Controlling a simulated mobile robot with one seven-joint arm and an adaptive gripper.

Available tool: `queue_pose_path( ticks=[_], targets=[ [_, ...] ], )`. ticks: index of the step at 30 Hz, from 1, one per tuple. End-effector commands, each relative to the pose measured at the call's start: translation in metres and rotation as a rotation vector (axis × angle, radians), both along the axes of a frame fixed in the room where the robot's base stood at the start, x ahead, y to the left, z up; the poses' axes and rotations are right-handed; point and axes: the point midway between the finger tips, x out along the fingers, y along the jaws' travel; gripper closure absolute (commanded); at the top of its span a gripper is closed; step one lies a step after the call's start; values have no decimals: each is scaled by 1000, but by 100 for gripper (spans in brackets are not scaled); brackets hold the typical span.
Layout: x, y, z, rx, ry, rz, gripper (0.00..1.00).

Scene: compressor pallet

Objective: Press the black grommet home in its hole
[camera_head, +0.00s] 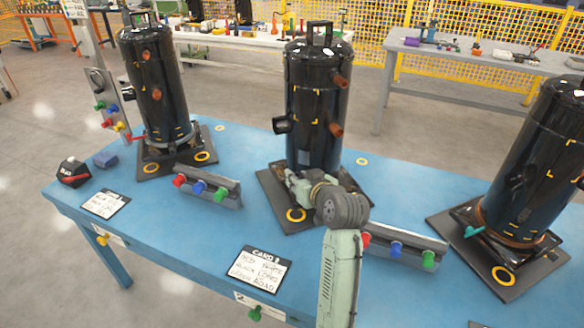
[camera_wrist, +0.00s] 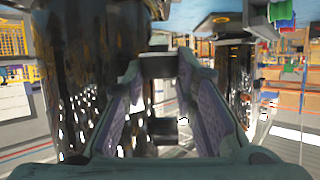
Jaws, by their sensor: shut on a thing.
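My gripper (camera_head: 290,178) is low at the front left of the middle black compressor (camera_head: 315,100), above its dark base plate (camera_head: 268,192). In the wrist view my gripper (camera_wrist: 158,65) is closed on a dark, blocky piece (camera_wrist: 158,66) between its fingertips. It fits the black grommet, but its shape is not clear. In the head view this piece cannot be made out. A yellow-ringed spot (camera_head: 296,215) shows on the plate's front corner, close below my gripper. Whether the piece touches a hole cannot be told.
Compressors stand at left (camera_head: 155,85) and right (camera_head: 535,165) on the blue table (camera_head: 150,230). Racks with red, blue and green plugs stand left (camera_head: 208,187) and right (camera_head: 405,245) of my arm. A written card (camera_head: 258,268) lies at the front.

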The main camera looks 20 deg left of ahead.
Motion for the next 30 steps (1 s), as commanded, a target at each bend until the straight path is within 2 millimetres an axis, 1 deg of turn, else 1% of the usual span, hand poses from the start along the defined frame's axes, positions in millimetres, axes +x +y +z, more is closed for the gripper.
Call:
queue_pose_path(
  ticks=[17,23,30],
  targets=[
    [-2,-2,0,-4,0,1,91],
    [-2,-2,-14,-5,2,2,91],
    [-2,-2,-38,-5,2,2,91]
  ],
)
